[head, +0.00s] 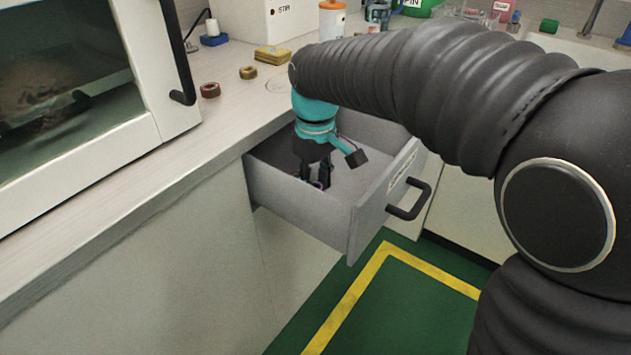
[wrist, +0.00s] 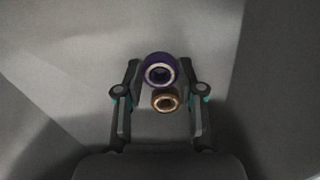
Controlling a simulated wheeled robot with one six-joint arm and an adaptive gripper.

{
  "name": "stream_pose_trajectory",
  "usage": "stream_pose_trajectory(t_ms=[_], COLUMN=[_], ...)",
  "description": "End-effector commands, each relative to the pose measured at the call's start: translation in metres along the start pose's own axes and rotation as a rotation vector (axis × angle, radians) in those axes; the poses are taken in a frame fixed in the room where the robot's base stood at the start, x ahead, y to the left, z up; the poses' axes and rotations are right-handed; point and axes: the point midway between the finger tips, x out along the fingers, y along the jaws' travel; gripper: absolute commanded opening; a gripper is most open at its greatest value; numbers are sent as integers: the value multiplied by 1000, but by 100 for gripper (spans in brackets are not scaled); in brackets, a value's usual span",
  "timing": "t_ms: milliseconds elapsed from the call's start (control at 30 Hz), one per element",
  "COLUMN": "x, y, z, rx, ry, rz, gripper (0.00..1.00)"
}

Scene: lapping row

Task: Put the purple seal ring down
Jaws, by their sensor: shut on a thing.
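My gripper (head: 316,180) reaches down into an open grey drawer (head: 297,206). In the wrist view, my gripper (wrist: 160,68) is shut on the purple seal ring (wrist: 160,56), which sits between the fingertips. The ring is dark purple with a pale inner rim. In the head view the fingers mostly hide it. A copper-brown ring (wrist: 165,91) shows just below the purple one in the wrist view, close to it or touching. I cannot tell how high the purple ring is above the drawer floor.
The drawer has a black handle (head: 409,208) on its front. On the counter (head: 237,105) stand a red-brown ring (head: 210,90), a brass ring (head: 248,72) and a yellow block (head: 272,55). A glass-fronted cabinet (head: 150,60) stands at the left.

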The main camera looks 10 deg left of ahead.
Motion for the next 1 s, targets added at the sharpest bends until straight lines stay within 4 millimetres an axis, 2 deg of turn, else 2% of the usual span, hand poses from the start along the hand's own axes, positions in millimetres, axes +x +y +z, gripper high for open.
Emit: stream_pose_trajectory(t_ms=[300,333,400,433,767,867,1000], x=[3,3,2,2,0,-7,-28], y=[0,0,0,0,0,0,0], z=[0,0,0,0,0,0,-1], rx=[0,0,0,0,0,0,0], ry=[0,0,0,0,1,1,3], rz=[0,0,0,0,0,1,1], gripper=[4,41,58,63,63,63,63])
